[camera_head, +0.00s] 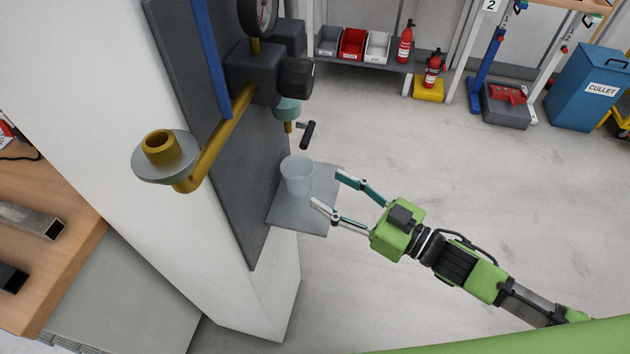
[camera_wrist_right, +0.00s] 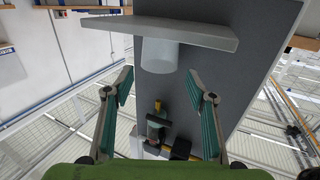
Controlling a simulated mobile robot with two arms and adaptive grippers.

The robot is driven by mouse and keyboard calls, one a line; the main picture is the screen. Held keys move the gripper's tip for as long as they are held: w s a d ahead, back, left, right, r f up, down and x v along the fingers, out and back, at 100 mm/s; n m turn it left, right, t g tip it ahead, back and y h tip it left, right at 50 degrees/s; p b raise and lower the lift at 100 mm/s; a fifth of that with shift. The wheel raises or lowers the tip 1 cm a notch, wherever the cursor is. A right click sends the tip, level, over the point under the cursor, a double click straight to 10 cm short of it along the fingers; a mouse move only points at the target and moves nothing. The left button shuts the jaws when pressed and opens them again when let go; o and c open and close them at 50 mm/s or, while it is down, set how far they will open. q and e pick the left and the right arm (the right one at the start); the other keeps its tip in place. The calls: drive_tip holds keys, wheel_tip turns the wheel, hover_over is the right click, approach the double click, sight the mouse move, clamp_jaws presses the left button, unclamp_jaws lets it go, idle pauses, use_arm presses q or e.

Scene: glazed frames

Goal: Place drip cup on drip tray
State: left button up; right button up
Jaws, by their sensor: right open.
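The drip cup (camera_head: 298,176), a clear whitish tumbler, stands upright on the drip tray (camera_head: 296,217). The tray is a flat grey shelf that sticks out from the grey panel. In the right wrist view, which appears upside down, the cup (camera_wrist_right: 160,58) meets the tray (camera_wrist_right: 190,32). My right gripper (camera_head: 326,188) is open, its two teal-padded fingers pointing at the cup from the right. Its fingertips (camera_wrist_right: 159,82) are apart from the cup, with nothing between them. My left gripper is out of view.
Above the tray, a valve with a black handle (camera_head: 307,134) juts from the panel (camera_head: 235,165). A brass pipe (camera_head: 228,128) with a round flange (camera_head: 163,158) stands out further left. A wooden bench (camera_head: 45,265) is at the left.

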drive_tip(key=shift+v, duration=1.15)
